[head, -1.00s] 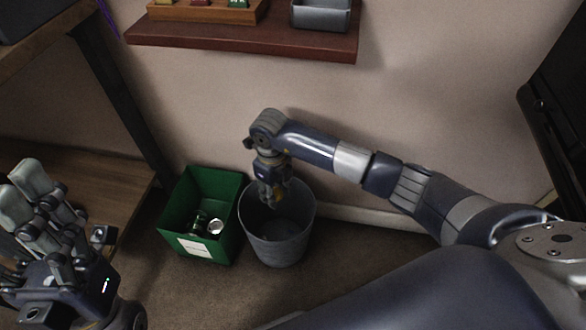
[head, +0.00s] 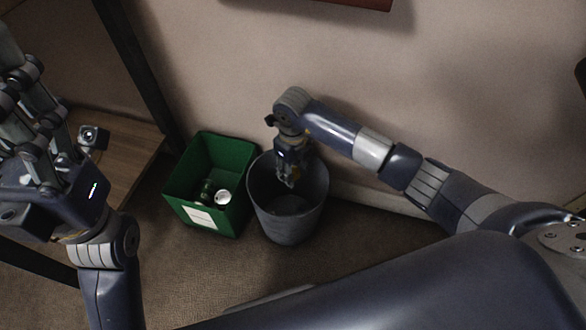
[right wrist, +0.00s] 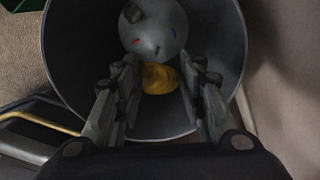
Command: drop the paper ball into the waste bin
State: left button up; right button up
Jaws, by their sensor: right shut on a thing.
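The paper ball (right wrist: 160,78) is yellow and crumpled, and it sits between the fingertips of my right gripper (right wrist: 158,82). The gripper is shut on it, and the fingers hide its sides. In the head view my right gripper (head: 289,181) points down into the mouth of the waste bin (head: 286,228); the ball is too small to make out clearly there. The bin is a round grey bucket on the floor. In the right wrist view the bin's wall (right wrist: 213,35) surrounds the fingers and the ball. My left gripper (head: 24,78) is raised at the far left, empty, its fingers apart.
A green box (head: 226,150) with a white label and several cans stands left of the bin. A wooden shelf unit (head: 128,160) with a dark post is farther left. A wall is close behind the bin. Small bits, red and blue among them, lie on the bin floor (right wrist: 153,35).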

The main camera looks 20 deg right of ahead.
jog(key=o, duration=0.7)
jog(key=shift+r, duration=0.1)
notch_tip(320, 180, up, 12)
jog(key=shift+f, duration=0.1)
jog(key=shift+a, duration=0.1)
dwell(0.6)
